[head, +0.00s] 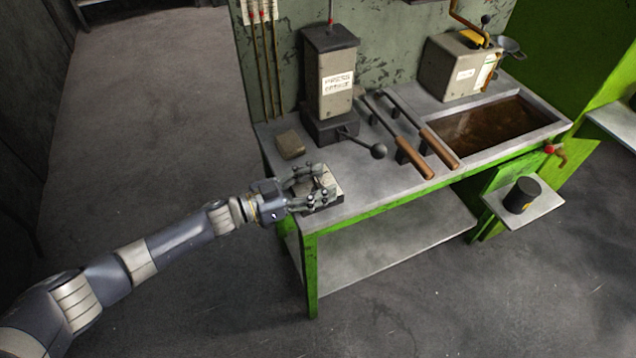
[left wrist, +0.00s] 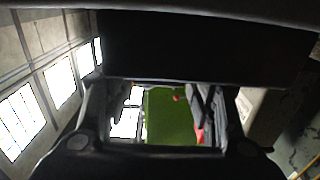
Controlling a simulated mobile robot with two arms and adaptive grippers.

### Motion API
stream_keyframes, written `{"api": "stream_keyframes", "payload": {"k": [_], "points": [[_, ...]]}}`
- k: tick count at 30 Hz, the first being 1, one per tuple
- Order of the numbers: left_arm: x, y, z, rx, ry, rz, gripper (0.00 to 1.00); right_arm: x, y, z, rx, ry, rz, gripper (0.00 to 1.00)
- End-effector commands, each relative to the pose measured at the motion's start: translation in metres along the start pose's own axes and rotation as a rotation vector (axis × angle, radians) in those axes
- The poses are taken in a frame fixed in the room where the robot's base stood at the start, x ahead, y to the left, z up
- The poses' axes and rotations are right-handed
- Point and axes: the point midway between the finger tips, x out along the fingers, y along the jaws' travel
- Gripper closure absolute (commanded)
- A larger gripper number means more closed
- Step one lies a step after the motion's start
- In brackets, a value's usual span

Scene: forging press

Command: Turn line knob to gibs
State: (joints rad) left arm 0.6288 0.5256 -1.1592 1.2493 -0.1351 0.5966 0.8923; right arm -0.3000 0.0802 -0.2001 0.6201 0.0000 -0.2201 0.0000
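A small grey box (head: 329,186) sits at the front left corner of the workbench. My left gripper (head: 308,186) is at this box, its fingers apart and reaching over the box's top from the left. I cannot make out the line knob or its gibs mark; the fingers cover part of the box. In the left wrist view my left gripper (left wrist: 162,112) has its two fingers apart, with a bright opening and a green surface between them. A small red part (left wrist: 200,134) shows beside the right-hand finger. My right gripper is not in view.
The workbench (head: 372,195) has green legs and a lower shelf. A grey block (head: 290,145) lies behind the box. A labelled press-like unit (head: 331,85), a ball-ended lever (head: 378,151) and wooden-handled tools (head: 415,160) stand to the right. Open floor lies left.

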Motion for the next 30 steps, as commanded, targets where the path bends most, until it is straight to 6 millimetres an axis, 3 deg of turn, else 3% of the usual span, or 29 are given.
{"api": "stream_keyframes", "payload": {"k": [13,24,30], "points": [[-0.009,0.0,0.003,-0.001,-0.004,-0.001,0.4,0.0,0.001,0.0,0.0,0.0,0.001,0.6],[-0.082,0.0,0.002,0.0,-0.005,-0.001,0.4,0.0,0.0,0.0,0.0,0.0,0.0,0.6],[-0.111,0.0,0.002,0.0,-0.003,0.0,0.4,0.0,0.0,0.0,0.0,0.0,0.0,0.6]]}}
